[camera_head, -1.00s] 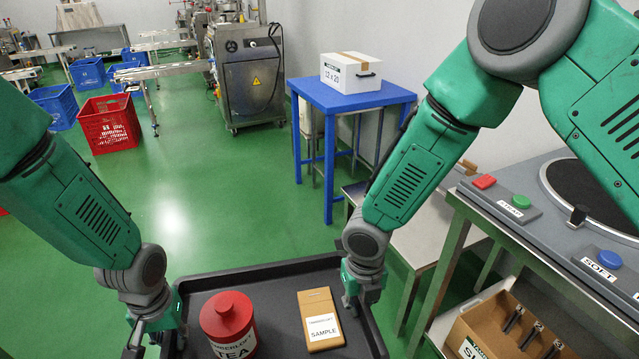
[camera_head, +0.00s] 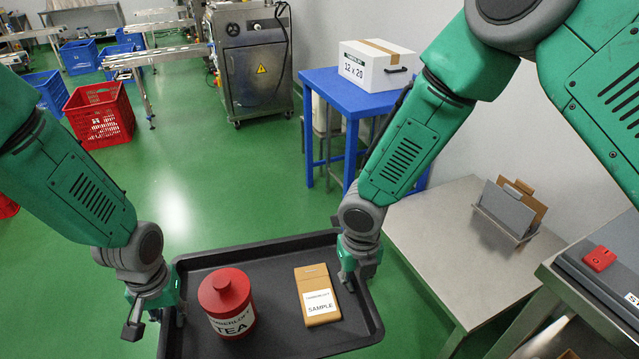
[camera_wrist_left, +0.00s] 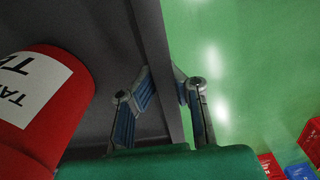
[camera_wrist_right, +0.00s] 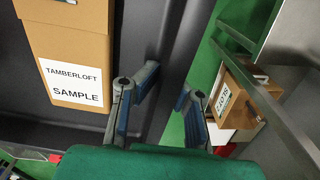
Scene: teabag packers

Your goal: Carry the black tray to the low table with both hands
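The black tray (camera_head: 270,340) is held level in front of me over the green floor, in the lower middle of the head view. On it stand a red tea canister (camera_head: 226,306) and a tan sample packet (camera_head: 317,294). My left gripper (camera_head: 177,308) is shut on the tray's left rim, with one finger on each side of the wall in the left wrist view (camera_wrist_left: 168,85). My right gripper (camera_head: 347,278) is shut on the right rim, also seen in the right wrist view (camera_wrist_right: 170,85). A low steel table (camera_head: 425,250) stands right of the tray, apart from it.
A rack with folders (camera_head: 507,210) stands on the steel table's far right. A blue table (camera_head: 350,100) with a white box (camera_head: 375,66) is behind it. A grey bench with a red button (camera_head: 599,258) is at right. Red (camera_head: 100,116) and blue crates lie far left.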

